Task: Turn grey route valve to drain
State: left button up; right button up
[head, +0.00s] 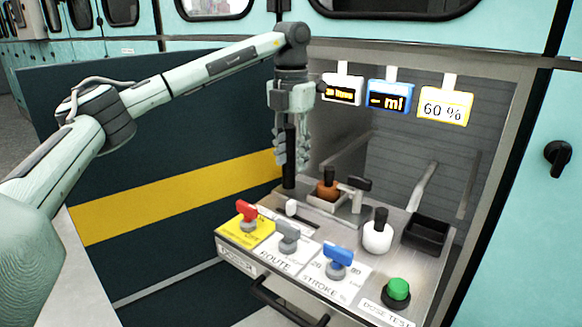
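The grey route valve (288,236) is a grey handle on a white plate labelled ROUTE, between the red-handled valve and the blue stroke knob. Its exact pointing direction is hard to read, and I see no legible drain mark. My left gripper (291,166) points down above and behind the valve, apart from it, at the panel's back left. An upright black rod (289,178) shows between or in front of its fingers. I cannot tell whether the fingers grip it. My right gripper is not in view.
The red-handled valve (247,214), blue stroke knob (338,258) and green button (397,290) line the panel front. Behind stand a brown cup (328,190), a white bottle (377,236) and a black tray (427,234). Signs (446,106) hang above.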

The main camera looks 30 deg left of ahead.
aim_at(290, 232)
jog(key=k, duration=1)
